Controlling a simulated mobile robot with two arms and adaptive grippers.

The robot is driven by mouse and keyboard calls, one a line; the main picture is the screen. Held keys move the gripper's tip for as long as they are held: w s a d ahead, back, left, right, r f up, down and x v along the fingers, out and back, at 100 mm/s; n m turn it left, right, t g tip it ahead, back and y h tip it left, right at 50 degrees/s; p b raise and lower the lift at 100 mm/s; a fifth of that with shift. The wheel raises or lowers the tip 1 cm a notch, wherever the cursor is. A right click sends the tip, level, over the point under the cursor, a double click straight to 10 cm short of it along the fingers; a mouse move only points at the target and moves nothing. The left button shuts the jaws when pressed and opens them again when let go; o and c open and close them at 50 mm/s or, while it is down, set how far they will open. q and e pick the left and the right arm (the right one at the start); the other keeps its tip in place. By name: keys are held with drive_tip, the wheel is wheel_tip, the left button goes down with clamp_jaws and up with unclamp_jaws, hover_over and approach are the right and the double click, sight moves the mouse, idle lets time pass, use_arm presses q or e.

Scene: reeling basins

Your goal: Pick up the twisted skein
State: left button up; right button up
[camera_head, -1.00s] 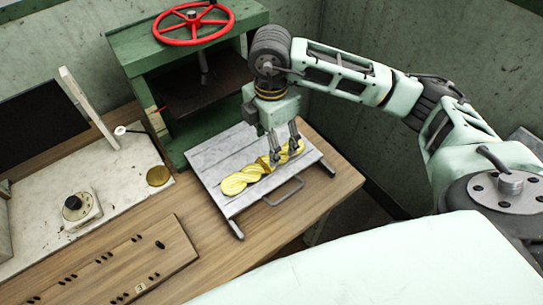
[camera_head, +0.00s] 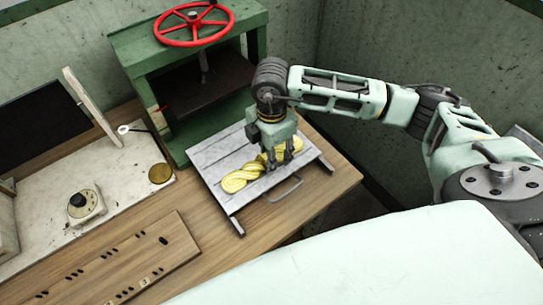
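The twisted skein (camera_head: 241,179) is yellow and lies lengthwise on a grey slatted metal tray (camera_head: 212,157) with a handle at its front. My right gripper (camera_head: 280,163) points down over the right half of the skein, with its fingers low around or just beside it. The fingers hide part of the skein, and I cannot tell whether they are closed on it. The skein appears to rest on the tray. My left gripper is not in view.
A green press (camera_head: 134,53) with a red handwheel (camera_head: 194,25) stands right behind the tray. A white panel with a dial (camera_head: 86,206) and a wooden board with dark slots (camera_head: 130,262) lie to the left. Wooden tabletop (camera_head: 325,190) is clear at right.

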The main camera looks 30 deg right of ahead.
drive_tip(key=c, duration=0.5)
drive_tip(key=shift+r, duration=0.1)
